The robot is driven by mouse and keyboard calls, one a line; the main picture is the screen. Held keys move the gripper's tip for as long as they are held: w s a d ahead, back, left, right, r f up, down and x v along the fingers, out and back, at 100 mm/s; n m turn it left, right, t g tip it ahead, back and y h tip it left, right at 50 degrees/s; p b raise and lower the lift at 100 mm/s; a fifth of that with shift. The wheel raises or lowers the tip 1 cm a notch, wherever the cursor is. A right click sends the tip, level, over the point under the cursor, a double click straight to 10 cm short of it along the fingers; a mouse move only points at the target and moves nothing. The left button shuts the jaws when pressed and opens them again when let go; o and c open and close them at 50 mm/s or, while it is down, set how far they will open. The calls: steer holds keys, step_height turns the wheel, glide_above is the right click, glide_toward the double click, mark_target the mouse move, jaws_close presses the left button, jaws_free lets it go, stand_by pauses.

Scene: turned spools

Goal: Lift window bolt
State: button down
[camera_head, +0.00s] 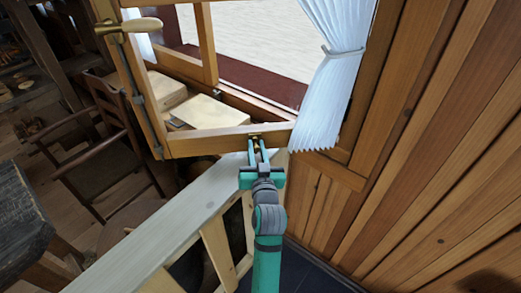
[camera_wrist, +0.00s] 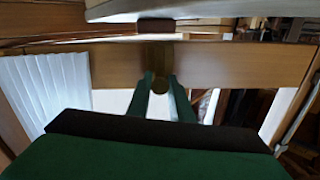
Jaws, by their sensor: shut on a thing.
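The wooden window sash (camera_head: 200,143) stands swung open above a pale ledge. The small brass window bolt (camera_head: 255,138) is on its lower rail, near the right end. My gripper (camera_head: 256,146) reaches up to it from below, its two fingers at the rail.
A brass handle (camera_head: 128,27) sits on the sash's left upright. A white curtain (camera_head: 335,75) hangs at right against the plank wall (camera_head: 440,150). The pale ledge (camera_head: 150,225) runs below my gripper. A wooden chair (camera_head: 110,150) and dark table (camera_head: 20,215) stand at left.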

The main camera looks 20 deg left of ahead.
steer(key=c, duration=1.6)
jaws_free()
steer(key=shift+r, duration=0.35)
steer(key=shift+o, duration=0.2)
steer(key=shift+f, duration=0.1)
steer(key=v, duration=1.1)
steer(key=s+d+f+m+h, duration=0.4)
steer(key=s+d+f+h, duration=0.2)
steer(key=s+d+f, duration=0.8)
steer(key=s+d+f+h, duration=0.1)
steer(key=s+d, duration=0.1)
steer(key=s, duration=0.8)
steer(key=s+d+f+h, duration=0.1)
steer(key=s+d+h, duration=0.1)
steer(key=s, duration=0.8)
steer(key=shift+s+d, duration=0.4)
steer(key=shift+d, duration=0.4)
